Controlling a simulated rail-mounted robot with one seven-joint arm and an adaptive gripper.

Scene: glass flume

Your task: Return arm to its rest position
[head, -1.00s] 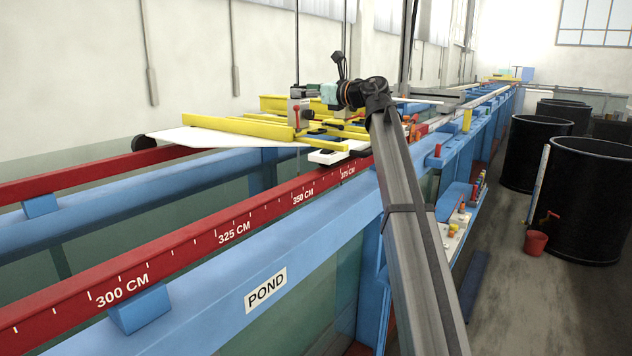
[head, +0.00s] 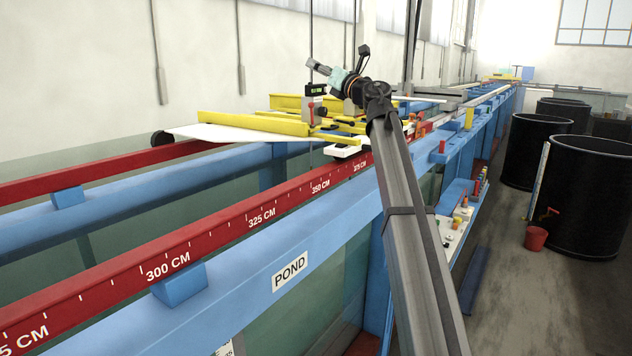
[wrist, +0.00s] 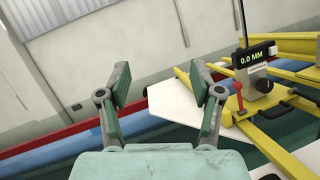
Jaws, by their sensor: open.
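My gripper (head: 318,70) is raised in the head view, above the yellow-framed carriage, and points to the left. In the wrist view my gripper (wrist: 160,85) shows two green-padded fingers spread wide with nothing between them. The carriage, with its yellow frame (head: 250,122), sits on the red rails. My arm runs from the bottom of the head view up to the gripper.
The red scale rail (head: 230,232) and blue flume beam (head: 230,292) run along the left. Black barrels (head: 590,195) and a red bucket (head: 536,238) stand on the right floor. A side shelf (head: 462,215) holds small items. Air above the flume's near part is clear.

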